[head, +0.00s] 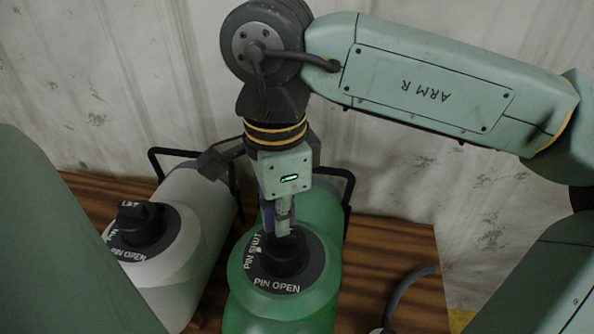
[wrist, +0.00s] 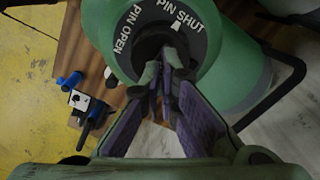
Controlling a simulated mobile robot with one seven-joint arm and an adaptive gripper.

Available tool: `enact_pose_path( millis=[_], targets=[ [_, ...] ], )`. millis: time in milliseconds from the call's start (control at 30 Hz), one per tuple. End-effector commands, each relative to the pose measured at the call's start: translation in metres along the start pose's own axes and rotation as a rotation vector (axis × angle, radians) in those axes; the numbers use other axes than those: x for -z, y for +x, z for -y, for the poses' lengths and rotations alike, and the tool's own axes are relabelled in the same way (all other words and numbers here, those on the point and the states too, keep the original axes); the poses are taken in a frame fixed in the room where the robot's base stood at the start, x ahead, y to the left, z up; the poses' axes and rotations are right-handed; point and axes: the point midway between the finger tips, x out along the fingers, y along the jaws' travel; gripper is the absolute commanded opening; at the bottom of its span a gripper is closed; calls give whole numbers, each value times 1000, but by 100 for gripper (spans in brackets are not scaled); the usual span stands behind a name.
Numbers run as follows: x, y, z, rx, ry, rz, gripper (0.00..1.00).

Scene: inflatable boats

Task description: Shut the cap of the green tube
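The green tube (head: 324,274) lies on the brown slatted surface, its end facing my head camera. Its black cap (head: 285,262) sits in a dark ring marked PIN SHUT and PIN OPEN. The tube (wrist: 232,62) and the ring also show in the wrist view, with a small white mark beside PIN SHUT. My gripper (head: 281,236) comes down on the cap from above. In the wrist view its fingertips (wrist: 166,76) are close together on the cap's raised grip and appear closed on it. The fingers hide most of that grip, so its exact angle is unclear.
A grey-white tube (head: 185,265) with a similar black cap lies just left of the green one. Black handle bars rise behind both tubes. A pale wall stands behind. Small blue and black fittings (wrist: 82,100) lie left in the wrist view, by the yellow floor.

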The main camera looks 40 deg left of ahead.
Motion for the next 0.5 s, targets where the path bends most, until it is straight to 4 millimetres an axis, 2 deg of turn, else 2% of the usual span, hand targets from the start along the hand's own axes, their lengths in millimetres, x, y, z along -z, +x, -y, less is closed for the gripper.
enact_pose_path(
  millis=[33, 200, 500],
  targets=[
    [0, -9, 0, 0, 0, -1, 0],
    [1, -29, 1, 4, 5, -2, 0],
    [2, -57, 1, 7, 8, -4, 0]
  ],
)
